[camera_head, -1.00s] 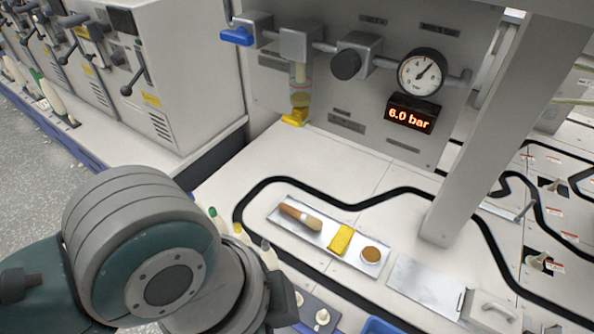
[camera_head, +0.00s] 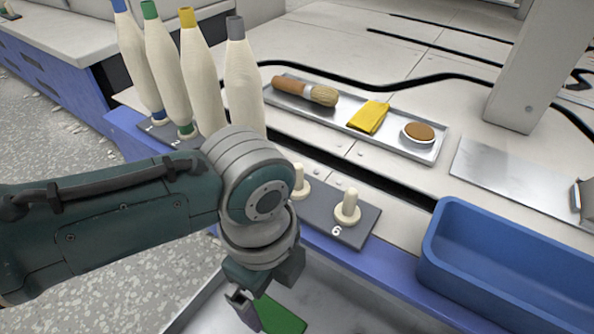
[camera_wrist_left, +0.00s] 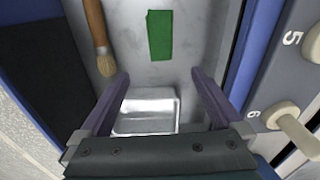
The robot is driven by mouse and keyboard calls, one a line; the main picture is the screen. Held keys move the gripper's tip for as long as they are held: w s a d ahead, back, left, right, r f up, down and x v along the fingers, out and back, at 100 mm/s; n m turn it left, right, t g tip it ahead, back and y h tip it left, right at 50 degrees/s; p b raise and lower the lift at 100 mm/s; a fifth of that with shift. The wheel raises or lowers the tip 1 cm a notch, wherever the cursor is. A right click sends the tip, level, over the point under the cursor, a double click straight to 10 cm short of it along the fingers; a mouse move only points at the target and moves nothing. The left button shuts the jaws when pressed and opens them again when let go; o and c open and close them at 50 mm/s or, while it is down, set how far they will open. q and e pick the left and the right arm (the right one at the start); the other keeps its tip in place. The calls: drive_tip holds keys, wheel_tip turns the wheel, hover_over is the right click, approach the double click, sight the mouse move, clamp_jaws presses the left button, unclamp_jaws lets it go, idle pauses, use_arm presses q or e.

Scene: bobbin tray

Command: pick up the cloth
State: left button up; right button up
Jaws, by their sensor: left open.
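A folded yellow cloth (camera_head: 368,117) lies in a shallow metal tray (camera_head: 281,104) on the bench in the head view. A flat green piece (camera_head: 282,316), possibly another cloth, lies lower down beside my left gripper (camera_head: 246,308); it also shows in the left wrist view (camera_wrist_left: 160,36). My left gripper is open with nothing between its fingers (camera_wrist_left: 161,78). In the wrist view, the green piece lies beyond the fingertips on a grey metal surface, apart from them. The gripper partly hides the green piece in the head view. My right gripper is not in view.
A brush (camera_wrist_left: 97,35) lies left of the green piece, and a shiny square metal item (camera_wrist_left: 148,115) shows between the fingers. Upright bobbins (camera_head: 198,75) and a numbered peg rack (camera_head: 330,214) stand near my arm. A blue bin (camera_head: 510,255) is at right.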

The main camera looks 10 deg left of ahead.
use_arm(q)
drive_tip(key=b, duration=0.4)
approach(274, 317)
drive_tip(key=shift+w+d+f+m, duration=0.1)
drive_tip(key=shift+w+f+m, duration=0.05)
drive_tip(key=shift+m, duration=0.15)
wheel_tip(274, 317, down, 4)
drive_tip(key=b, duration=0.3)
wheel_tip(274, 317, down, 5)
drive_tip(key=b, duration=0.6)
drive_tip(key=shift+s, duration=0.2)
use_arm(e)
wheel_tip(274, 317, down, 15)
